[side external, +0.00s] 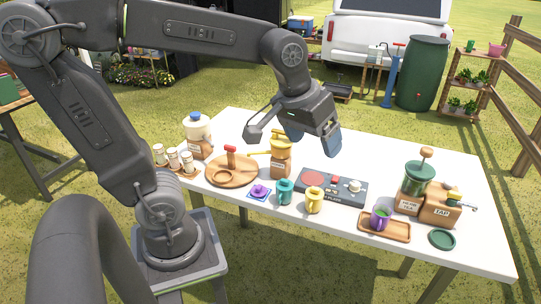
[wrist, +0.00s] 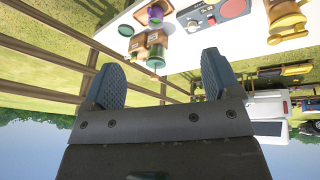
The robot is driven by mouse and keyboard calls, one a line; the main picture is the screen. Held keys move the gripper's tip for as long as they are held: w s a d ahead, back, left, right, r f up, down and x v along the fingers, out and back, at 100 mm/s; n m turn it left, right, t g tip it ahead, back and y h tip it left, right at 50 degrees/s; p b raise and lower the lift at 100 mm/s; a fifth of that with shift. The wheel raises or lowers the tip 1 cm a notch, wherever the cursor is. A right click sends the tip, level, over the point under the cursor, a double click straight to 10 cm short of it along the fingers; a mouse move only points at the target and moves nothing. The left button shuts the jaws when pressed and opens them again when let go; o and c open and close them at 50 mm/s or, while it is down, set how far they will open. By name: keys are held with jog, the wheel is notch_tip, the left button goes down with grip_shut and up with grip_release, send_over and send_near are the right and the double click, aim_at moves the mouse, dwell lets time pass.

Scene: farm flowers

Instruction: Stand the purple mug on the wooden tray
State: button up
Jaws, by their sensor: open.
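The purple mug (side external: 380,220) stands upright on the wooden tray (side external: 402,236) at the front right of the white table, with something green inside it. In the wrist view the mug (wrist: 154,21) shows small at the top edge, with part of the tray (wrist: 166,32) beside it. My gripper (side external: 312,137) is open and empty, high above the back middle of the table, to the left of and well away from the mug. Its two blue-padded fingers (wrist: 160,72) stand apart in the wrist view.
A dark green round coaster (side external: 442,239) lies right of the tray. A grinder (side external: 418,178) and wooden tap box (side external: 440,206) stand behind. A control panel (side external: 332,186), yellow mug (side external: 314,201) and teal mug (side external: 285,191) are to the left. The table's back right is clear.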

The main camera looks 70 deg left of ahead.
jog(key=s+f+m+t, duration=0.1)
jog(key=s+m, duration=0.3)
jog(key=s, duration=0.4)
jog(key=shift+s+f, duration=0.2)
jog(key=shift+f, duration=0.35)
dwell(0.5)
